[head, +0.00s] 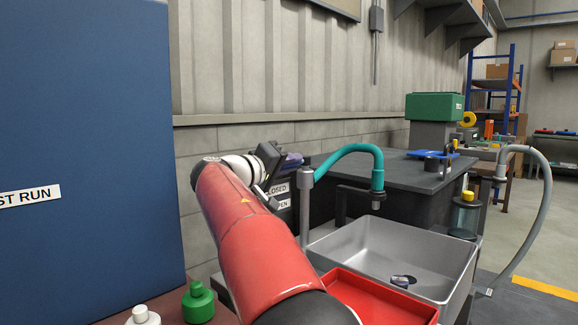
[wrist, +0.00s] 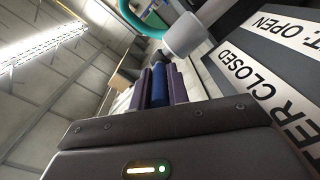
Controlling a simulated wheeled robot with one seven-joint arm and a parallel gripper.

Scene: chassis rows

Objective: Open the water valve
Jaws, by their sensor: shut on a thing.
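My gripper (wrist: 160,86) is shut on a blue handle (wrist: 158,88), which shows between its two purple fingers in the wrist view. I take this to be the water valve's handle; the valve's body is hidden. In the head view my gripper (head: 284,162) is at the wall side of the sink, left of the grey post (head: 306,190). A board beside it carries a CLOSED label (wrist: 250,77) and an OPEN label (wrist: 283,28). A teal hose spout (head: 350,150) arches over the metal sink (head: 450,265). No water shows at its mouth.
A red tray (head: 385,305) lies in front of the sink. A blue panel (head: 85,130) stands at the left, with a green bottle (head: 198,303) and a white bottle (head: 143,316) near its foot. A dark bench (head: 375,165) is behind the sink. Open floor lies at the far right.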

